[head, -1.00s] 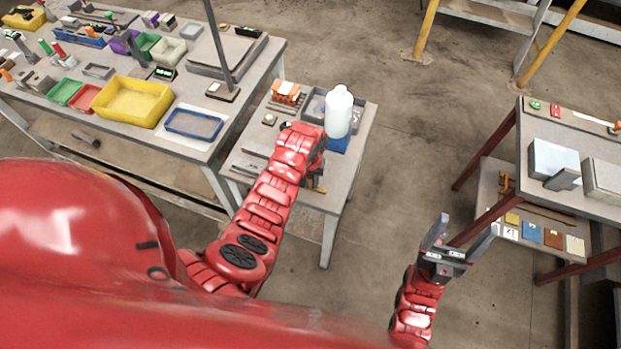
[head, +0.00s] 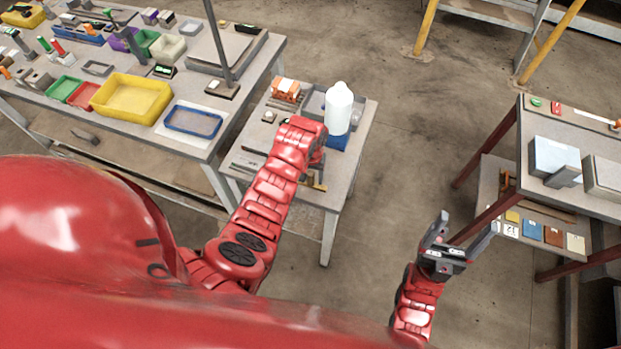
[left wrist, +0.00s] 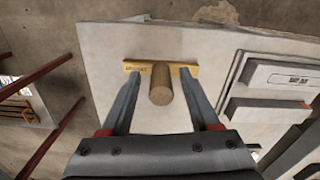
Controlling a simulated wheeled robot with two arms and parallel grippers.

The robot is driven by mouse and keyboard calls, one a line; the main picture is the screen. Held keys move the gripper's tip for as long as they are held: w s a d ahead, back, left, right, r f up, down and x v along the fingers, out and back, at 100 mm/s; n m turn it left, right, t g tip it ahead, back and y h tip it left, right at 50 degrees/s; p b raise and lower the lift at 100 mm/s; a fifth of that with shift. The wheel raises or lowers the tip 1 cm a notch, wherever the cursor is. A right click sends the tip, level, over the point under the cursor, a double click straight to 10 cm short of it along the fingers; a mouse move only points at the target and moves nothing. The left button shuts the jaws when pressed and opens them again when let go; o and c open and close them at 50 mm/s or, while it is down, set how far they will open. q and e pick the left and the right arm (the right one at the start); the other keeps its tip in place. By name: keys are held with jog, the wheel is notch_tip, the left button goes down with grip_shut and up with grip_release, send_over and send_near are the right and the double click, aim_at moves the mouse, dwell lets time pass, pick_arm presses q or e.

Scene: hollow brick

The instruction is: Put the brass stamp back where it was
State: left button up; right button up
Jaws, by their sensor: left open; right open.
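The brass stamp is a brass bar (left wrist: 135,66) with a round wooden handle (left wrist: 160,88), on the pale table top in the left wrist view. The handle points toward the camera. My left gripper (left wrist: 158,78) is open, with its fingers on either side of the handle and their tips near the bar's ends. I cannot tell whether they touch it. In the head view, a bit of brass (head: 320,187) shows at the small table's near edge, beside my left wrist, which hides most of that gripper. My right gripper (head: 467,222) is open and empty over the floor.
The small table (head: 335,197) also carries a white bottle (head: 338,108) on a blue base (head: 337,142) and an orange brick (head: 286,89). A large bench with a yellow tray (head: 130,98) stands left. A red-legged table (head: 560,122) stands right, with floor between.

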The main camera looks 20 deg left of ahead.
aim_at(310, 174)
pick_arm(q)
notch_tip(310, 174, up, 4)
jog(key=shift+a+f+b, duration=0.1)
jog(key=shift+b, duration=0.75)
notch_tip(310, 174, up, 7)
jog(key=p, duration=0.4)
jog(key=shift+s, duration=0.1)
